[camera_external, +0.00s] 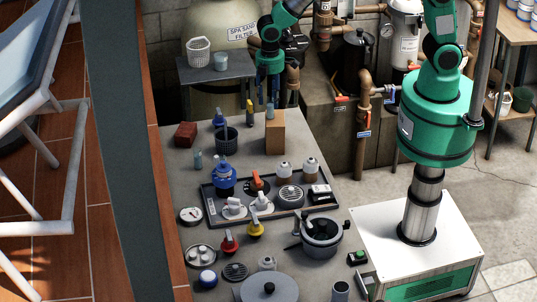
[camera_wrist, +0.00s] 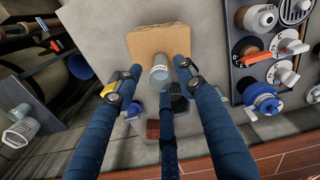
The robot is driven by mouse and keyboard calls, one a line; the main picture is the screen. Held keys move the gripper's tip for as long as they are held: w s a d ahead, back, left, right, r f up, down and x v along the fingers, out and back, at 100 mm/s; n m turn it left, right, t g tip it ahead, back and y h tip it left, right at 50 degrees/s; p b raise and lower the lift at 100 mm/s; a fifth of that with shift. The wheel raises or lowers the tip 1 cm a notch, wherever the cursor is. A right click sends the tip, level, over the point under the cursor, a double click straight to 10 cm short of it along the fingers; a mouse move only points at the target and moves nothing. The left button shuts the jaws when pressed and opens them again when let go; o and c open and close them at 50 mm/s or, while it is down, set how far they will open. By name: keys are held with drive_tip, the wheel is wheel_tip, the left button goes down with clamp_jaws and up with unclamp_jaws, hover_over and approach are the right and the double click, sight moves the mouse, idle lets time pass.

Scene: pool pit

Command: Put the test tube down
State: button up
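A small, pale, translucent bluish cylinder, apparently the test tube (camera_wrist: 159,77), shows between my fingers in the wrist view. It is at the near edge of a tan block (camera_wrist: 150,43). In the external view the tube (camera_external: 270,110) is small, at the top of the block (camera_external: 276,135). My gripper (camera_wrist: 150,76) has blue fingers spread wide, with visible gaps on either side of the tube. A further finger reaches up from below and ends close to the tube; whether it touches cannot be told. In the external view my gripper (camera_external: 270,82) hangs above the block.
A dark mesh cup (camera_external: 227,140) and a red-brown block (camera_external: 185,135) stand left of the tan block. A tray (camera_external: 211,213) with a blue valve (camera_external: 224,177) and other fittings lies nearer the front. A side stand (camera_external: 217,68) holds a white basket (camera_external: 198,52).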

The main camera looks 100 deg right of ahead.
wheel_tip(320, 180, up, 7)
drive_tip(key=shift+f, duration=0.15)
idle(0.4)
drive_tip(key=s+a+r+m+t, duration=0.1)
drive_tip(key=s+a+r, duration=0.1)
drive_tip(key=s+r, duration=0.6)
drive_tip(key=s+a+r+m+t, duration=0.1)
drive_tip(key=s+a+r+t, duration=0.1)
drive_tip(key=s+r, duration=0.65)
drive_tip(key=s+a+r+m+t, duration=0.1)
drive_tip(key=s+r, duration=0.3)
drive_tip(key=s, duration=0.5)
drive_tip(key=s+a+r+m+t, duration=0.1)
drive_tip(key=s+a+r, duration=0.1)
drive_tip(key=s, duration=0.7)
drive_tip(key=shift+s+a+r+m+t, duration=0.15)
drive_tip(key=shift+a+r+m+t, duration=0.15)
drive_tip(key=shift+r, duration=0.6)
